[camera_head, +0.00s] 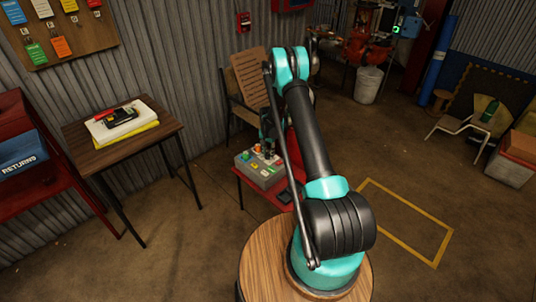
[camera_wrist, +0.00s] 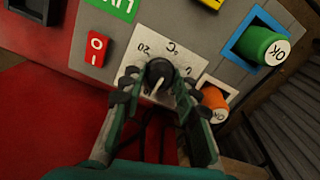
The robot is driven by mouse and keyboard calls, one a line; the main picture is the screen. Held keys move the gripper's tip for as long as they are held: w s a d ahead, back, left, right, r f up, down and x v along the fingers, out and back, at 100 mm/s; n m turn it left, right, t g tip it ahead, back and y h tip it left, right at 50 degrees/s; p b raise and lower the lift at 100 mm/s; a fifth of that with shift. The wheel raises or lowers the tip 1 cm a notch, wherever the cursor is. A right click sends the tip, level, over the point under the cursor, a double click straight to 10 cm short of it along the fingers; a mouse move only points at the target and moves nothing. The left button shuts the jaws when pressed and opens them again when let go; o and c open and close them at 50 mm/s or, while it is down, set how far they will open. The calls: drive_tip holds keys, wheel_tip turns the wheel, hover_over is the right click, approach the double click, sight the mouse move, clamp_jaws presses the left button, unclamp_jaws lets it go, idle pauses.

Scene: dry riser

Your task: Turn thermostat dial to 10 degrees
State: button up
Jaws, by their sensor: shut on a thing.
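The thermostat dial (camera_wrist: 158,72) is a black knob with a pale pointer, on a white scale plate (camera_wrist: 147,47) marked "20" and "°C" in the wrist view. My gripper (camera_wrist: 155,85) has its two fingers on either side of the knob and is shut on it. The fingers cover part of the scale, so the pointer's exact reading cannot be told. In the head view the grey control box (camera_head: 259,168) stands on a red table, with my gripper (camera_head: 268,150) over it, small and partly hidden.
Near the dial are a red I/O switch (camera_wrist: 97,49), a green "OK" button (camera_wrist: 267,47) in a blue frame, and an orange knob (camera_wrist: 214,103). The red table (camera_head: 262,192) has a dark object by the box.

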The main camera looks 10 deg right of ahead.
sight(268, 154)
idle(0.3)
drive_tip(key=o, duration=1.2)
drive_tip(key=shift+c, duration=0.2)
wheel_tip(268, 154, up, 12)
